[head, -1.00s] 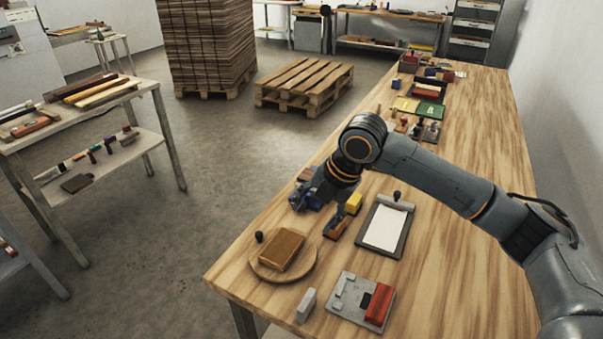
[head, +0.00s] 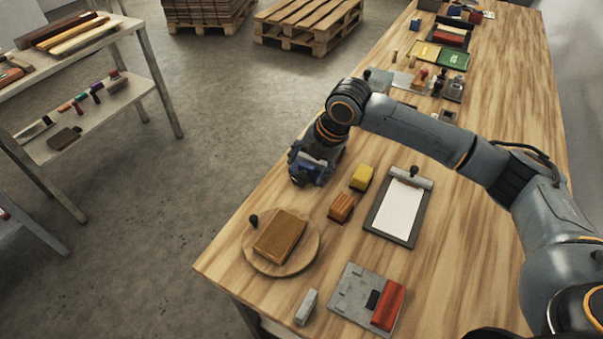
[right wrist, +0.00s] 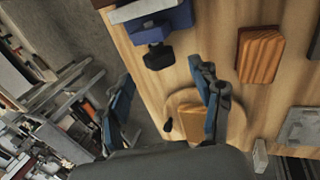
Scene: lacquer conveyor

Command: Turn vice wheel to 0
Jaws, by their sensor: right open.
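The blue vice (head: 312,166) sits at the left edge of the long wooden table in the head view, partly hidden by my right wrist. In the right wrist view the vice (right wrist: 170,22) is at the top, with a dark wheel or knob (right wrist: 158,57) on its near side; no number can be read. My right gripper (right wrist: 165,78) is open and empty. Its two blue-padded fingers are spread, with the dark part just beyond and between them, apart from them. In the head view the gripper and vice overlap and are hard to separate. My left gripper is not in view.
An orange-brown block (head: 341,207) and a yellow block (head: 361,177) stand right of the vice. A round board (head: 262,262) with a brown block is nearer. A clipboard (head: 400,210) and a grey plate (head: 352,286) with a red block lie further right.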

